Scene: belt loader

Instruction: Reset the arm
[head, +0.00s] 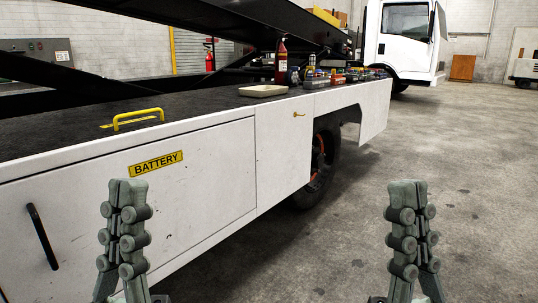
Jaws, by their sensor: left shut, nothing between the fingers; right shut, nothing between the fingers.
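My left gripper (128,187) stands upright at the lower left, its fingers closed together with nothing between them. It is in front of the white side panel of the belt loader (215,170), below the yellow BATTERY label (156,164). My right gripper (406,188) stands upright at the lower right, also closed and empty, in front of bare floor. Both grippers appear apart from the loader. The arms below the grippers are mostly cut off by the bottom edge.
On the loader's dark deck are a yellow handle (138,117), a beige tray (263,91), a red fire extinguisher (281,62) and several small items (338,79). A black wheel (322,165) shows beneath. A white truck (403,40) stands behind. Concrete floor (470,150) at right is clear.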

